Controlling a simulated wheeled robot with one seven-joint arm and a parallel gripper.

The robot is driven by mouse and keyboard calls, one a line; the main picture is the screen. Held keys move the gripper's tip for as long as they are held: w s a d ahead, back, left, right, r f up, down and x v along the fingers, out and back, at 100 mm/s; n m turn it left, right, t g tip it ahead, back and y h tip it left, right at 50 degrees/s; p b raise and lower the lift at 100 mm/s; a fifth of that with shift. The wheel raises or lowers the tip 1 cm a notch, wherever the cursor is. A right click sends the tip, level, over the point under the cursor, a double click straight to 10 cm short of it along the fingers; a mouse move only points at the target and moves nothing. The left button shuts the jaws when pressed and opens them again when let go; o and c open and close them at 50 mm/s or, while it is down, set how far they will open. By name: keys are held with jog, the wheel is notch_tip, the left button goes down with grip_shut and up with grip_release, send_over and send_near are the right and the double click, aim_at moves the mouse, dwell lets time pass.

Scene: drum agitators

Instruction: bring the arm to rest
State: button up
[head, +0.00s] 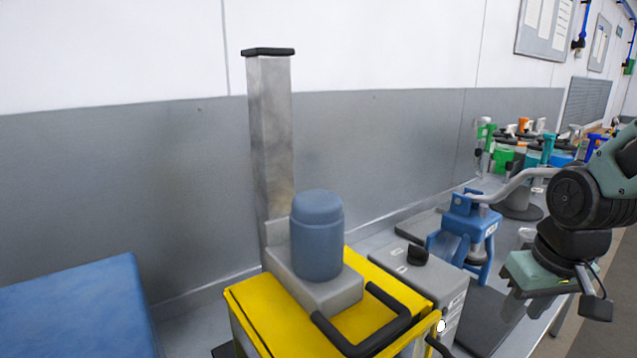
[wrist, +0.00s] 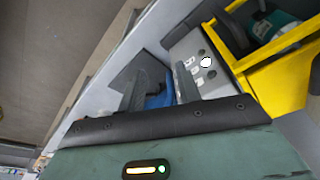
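My arm comes in from the right edge of the head view, bent downward. My gripper (head: 526,306) hangs from it, pointing down beside the table's front edge. In the wrist view my gripper (wrist: 160,84) shows two dark fingers with a gap between them, and nothing is held. A blue clamp-like stand (head: 468,235) is left of the gripper in the head view, apart from it as far as I can tell. A blue patch shows beyond the fingers in the wrist view.
A yellow frame (head: 255,310) carries a blue-grey motor (head: 317,235) beside a tall metal column (head: 270,140). A grey control box (head: 415,275) with a black knob stands next to it. Several coloured tools crowd the far table. A blue block (head: 75,310) is at left.

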jog(key=s+a+f+n+g+b, duration=0.1)
jog(key=s+a+f+n+b, duration=0.1)
jog(key=s+a, duration=0.6)
jog(key=s+a+f+n+g+b, duration=0.1)
jog(key=s+a+f+n+b, duration=0.1)
jog(key=s+a+n, duration=0.3)
jog(key=s+a, duration=0.3)
jog(key=a, duration=0.1)
jog(key=shift+s+a+f+y+b, duration=0.2)
jog(key=shift+s+f+y+b, duration=0.1)
jog(key=shift+b, duration=0.1)
